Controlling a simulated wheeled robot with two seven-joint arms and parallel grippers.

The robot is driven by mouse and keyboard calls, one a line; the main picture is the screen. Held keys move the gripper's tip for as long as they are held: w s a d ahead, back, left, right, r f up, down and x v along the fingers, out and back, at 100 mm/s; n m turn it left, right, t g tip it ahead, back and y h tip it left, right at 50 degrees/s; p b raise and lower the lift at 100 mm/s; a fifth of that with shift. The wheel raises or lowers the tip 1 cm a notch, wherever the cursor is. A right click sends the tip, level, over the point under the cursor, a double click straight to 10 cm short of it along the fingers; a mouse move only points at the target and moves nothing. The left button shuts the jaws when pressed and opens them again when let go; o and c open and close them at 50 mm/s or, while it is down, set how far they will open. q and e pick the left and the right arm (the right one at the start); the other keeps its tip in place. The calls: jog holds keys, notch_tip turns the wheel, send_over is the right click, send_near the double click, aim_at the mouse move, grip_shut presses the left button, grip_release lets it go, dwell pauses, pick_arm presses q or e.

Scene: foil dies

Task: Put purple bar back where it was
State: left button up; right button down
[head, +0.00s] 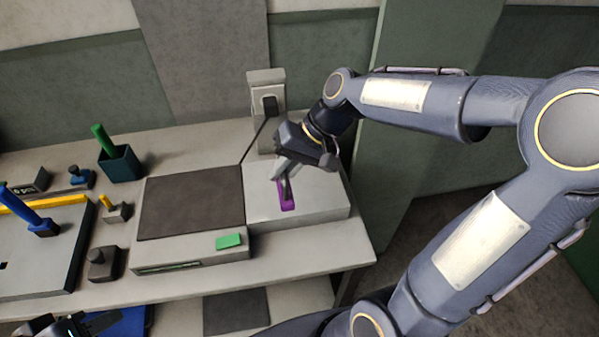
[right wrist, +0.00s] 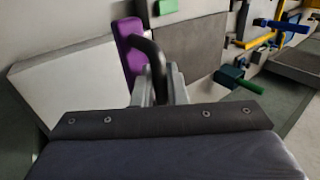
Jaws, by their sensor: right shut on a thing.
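The purple bar (head: 287,199) is at the top of the light grey block on the right part of the bench. In the right wrist view the purple bar (right wrist: 131,46) shows beyond the fingertips, with a dark curved handle beside it. My right gripper (head: 286,181) points down at the bar and is shut on it, seemingly by the dark handle (right wrist: 151,58). The fingers (right wrist: 160,88) hide part of the grip. Whether the bar touches the block cannot be told. My left gripper (head: 68,326) is partly in view at the bottom left; its jaws are unclear.
Left of the grey block (head: 322,198) lies a dark plate (head: 191,201) on a unit with a green button (head: 229,241). A teal cup (head: 121,165) with a green stick, a dark knobbed block (head: 103,263) and a blue-handled tool (head: 25,207) stand further left. A grey post (head: 265,95) stands behind.

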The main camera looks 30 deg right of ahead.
jog(key=w+d+f, duration=0.1)
jog(key=f, duration=0.1)
jog(key=w+d+f+p, duration=0.1)
jog(key=w+d+f, duration=0.3)
jog(key=f, duration=0.1)
jog(key=shift+w+d+f, duration=0.1)
jog(key=shift+w+d, duration=0.1)
notch_tip(320, 180, down, 2)
jog(key=shift+f+p, duration=0.15)
jog(key=shift+p, duration=0.45)
jog(key=shift+f, duration=0.3)
jog(key=shift+f, duration=0.15)
jog(key=c, duration=1.5)
grip_release()
jog(key=shift+o, duration=0.2)
